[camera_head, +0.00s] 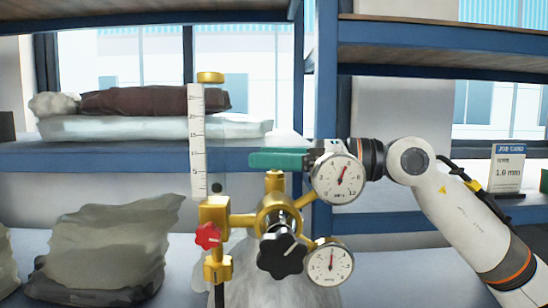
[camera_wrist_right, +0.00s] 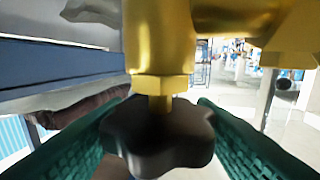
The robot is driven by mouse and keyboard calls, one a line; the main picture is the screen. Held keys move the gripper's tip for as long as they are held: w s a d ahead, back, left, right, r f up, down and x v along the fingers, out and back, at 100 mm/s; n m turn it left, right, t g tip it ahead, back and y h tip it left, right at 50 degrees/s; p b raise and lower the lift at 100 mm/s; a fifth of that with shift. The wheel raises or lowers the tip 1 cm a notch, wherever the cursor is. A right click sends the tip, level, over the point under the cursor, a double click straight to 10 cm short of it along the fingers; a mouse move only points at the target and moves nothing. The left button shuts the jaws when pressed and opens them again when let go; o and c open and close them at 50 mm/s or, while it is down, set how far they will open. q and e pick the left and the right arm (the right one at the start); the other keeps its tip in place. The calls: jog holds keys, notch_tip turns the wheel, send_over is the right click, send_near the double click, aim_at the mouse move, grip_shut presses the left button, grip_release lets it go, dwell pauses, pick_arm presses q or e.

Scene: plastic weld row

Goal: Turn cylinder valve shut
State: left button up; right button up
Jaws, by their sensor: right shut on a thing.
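A brass cylinder valve (camera_head: 275,181) with a regulator stands on a pale cylinder (camera_head: 240,270). My right gripper (camera_head: 262,159) comes in from the right at the top of the valve; its green fingers hide the valve's top knob in the head view. In the right wrist view, the dark lobed valve knob (camera_wrist_right: 158,138) sits between both green fingers of the right gripper (camera_wrist_right: 160,112), below a brass nut and stem (camera_wrist_right: 160,88). The gripper is shut on this knob. My left gripper is not in view.
Close to the right gripper are an upper gauge (camera_head: 338,179), a lower gauge (camera_head: 329,262) and a clear flow tube with scale (camera_head: 198,140). A black knob (camera_head: 282,255) and a red knob (camera_head: 207,236) face me. Wrapped bundles (camera_head: 100,250) lie left; shelves stand behind.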

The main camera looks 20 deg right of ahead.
jog(key=o, duration=1)
jog(key=shift+c, duration=0.2)
jog(key=shift+s+d+f+b, duration=0.2)
jog(key=shift+d+b, duration=0.15)
jog(key=shift+d, duration=0.2)
jog(key=b+v, duration=0.4)
jog(key=v, duration=0.7)
jog(key=shift+r, duration=0.15)
